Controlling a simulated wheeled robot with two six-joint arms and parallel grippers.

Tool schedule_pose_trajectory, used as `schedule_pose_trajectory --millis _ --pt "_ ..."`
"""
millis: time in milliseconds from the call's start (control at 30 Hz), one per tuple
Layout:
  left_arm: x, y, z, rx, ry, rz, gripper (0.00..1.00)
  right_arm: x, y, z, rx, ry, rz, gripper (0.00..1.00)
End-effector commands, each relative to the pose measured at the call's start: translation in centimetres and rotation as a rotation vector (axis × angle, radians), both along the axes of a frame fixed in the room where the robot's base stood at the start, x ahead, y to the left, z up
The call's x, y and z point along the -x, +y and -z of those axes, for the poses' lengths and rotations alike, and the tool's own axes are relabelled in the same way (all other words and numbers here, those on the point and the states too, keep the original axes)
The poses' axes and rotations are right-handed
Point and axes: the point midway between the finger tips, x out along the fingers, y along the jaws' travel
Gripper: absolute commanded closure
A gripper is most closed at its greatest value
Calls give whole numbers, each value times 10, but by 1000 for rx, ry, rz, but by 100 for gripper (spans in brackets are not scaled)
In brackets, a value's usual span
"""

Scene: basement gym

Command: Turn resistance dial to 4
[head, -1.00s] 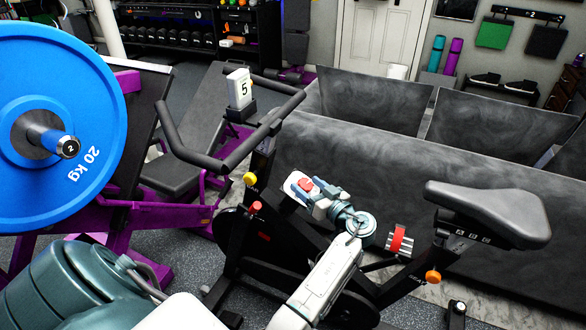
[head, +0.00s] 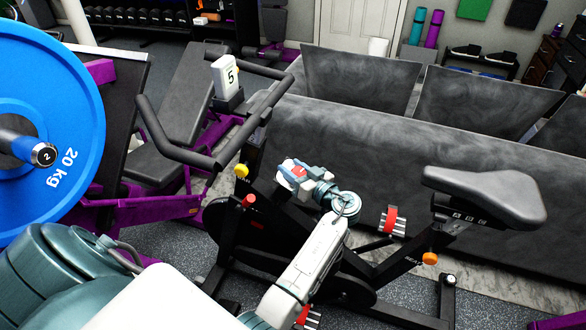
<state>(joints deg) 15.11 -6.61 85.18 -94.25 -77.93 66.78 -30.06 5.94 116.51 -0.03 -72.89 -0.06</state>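A black exercise bike stands in the middle of the head view. Its small white display (head: 226,76) on the handlebar shows a 5. A red knob (head: 249,201) and a yellow knob (head: 241,171) sit on the frame below the handlebar; I cannot tell for certain which is the resistance dial, and no dial marks are readable. My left gripper (head: 288,176) is over the bike's frame, to the right of the red knob and apart from it in the picture. It has white, blue and red parts; its fingers are too small to tell open from shut. My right gripper is not in view.
A barbell with a blue 20 kg plate (head: 60,110) is close at the left, by a purple-framed bench (head: 178,165). The bike's black saddle (head: 485,195) is at the right. A dark grey sofa-like block (head: 375,150) stands behind the bike. A red-strapped pedal (head: 393,221) sticks out.

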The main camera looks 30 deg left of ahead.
Motion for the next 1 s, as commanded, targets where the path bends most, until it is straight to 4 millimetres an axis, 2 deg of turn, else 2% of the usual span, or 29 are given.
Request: schedule_pose_trajectory --millis 267,333,400,500,833,867,933,1000 --pt "0 0 0 12 40 81 81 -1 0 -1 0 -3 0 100" --pt "-2 0 0 17 66 135 81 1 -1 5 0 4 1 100" --pt "-3 0 0 23 92 185 81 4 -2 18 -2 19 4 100" --pt "-4 -1 1 28 115 234 81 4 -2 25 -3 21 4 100" --pt "-5 -2 1 28 123 250 81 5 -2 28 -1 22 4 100" --pt "-5 -2 1 28 123 250 52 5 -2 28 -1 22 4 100" --pt "-5 -2 1 29 122 250 38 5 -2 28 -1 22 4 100" --pt "-5 -2 1 29 122 250 36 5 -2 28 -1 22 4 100"
